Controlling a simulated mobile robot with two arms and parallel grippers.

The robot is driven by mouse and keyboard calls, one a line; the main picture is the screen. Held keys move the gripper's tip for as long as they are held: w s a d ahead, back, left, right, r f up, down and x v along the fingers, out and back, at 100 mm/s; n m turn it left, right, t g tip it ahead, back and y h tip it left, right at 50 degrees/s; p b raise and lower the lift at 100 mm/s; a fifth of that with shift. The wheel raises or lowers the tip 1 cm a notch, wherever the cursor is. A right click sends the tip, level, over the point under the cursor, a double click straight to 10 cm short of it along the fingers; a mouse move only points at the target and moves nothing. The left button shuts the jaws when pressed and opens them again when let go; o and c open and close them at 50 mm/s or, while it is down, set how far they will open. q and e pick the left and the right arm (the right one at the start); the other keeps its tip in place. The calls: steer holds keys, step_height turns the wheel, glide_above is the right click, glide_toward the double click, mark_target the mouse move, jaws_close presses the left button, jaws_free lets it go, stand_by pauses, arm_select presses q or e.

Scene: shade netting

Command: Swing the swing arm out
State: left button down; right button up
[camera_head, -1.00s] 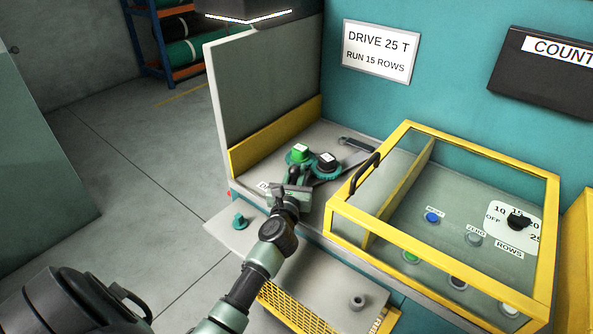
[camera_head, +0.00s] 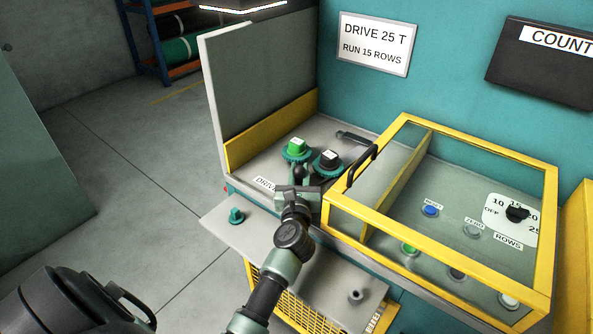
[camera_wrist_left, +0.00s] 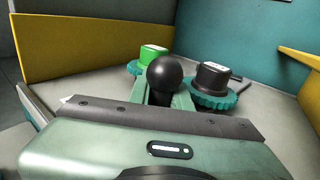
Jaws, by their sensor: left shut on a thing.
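A black ball knob (camera_head: 298,172) stands on the bench top in front of two teal gears; I take it as the swing arm's knob. The knob (camera_wrist_left: 165,75) also shows in the left wrist view, between the green fingers of my left gripper (camera_wrist_left: 166,92). My left gripper (camera_head: 299,185) is shut on it. The arm under the knob is hidden by the gripper. Behind are the green-topped gear (camera_head: 296,149) and the black-topped gear (camera_head: 328,161), close together. My right gripper is not in view.
A yellow-framed clear cover (camera_head: 340,218) with a black handle stands just right of the gripper. A grey panel (camera_head: 262,85) with a yellow strip is at the left. A loose teal gear (camera_head: 237,216) lies on the front shelf (camera_head: 270,236).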

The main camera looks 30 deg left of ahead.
arm_select(q)
steer(key=shift+w+r+t, duration=0.15)
steer(key=shift+r+t, duration=0.15)
steer(key=shift+r, duration=0.3)
steer(key=c, duration=1.2)
jaws_free()
steer(key=shift+d, duration=0.25)
steer(key=shift+f, duration=0.15)
steer(key=shift+a+r, duration=0.2)
steer(key=shift+r, duration=0.15)
steer(key=r+p, duration=0.2)
steer(key=r, duration=0.7)
steer(key=r+p, duration=0.2)
steer(key=r, duration=0.8)
steer(key=shift+d+r, duration=0.2)
steer(key=shift+r, duration=0.05)
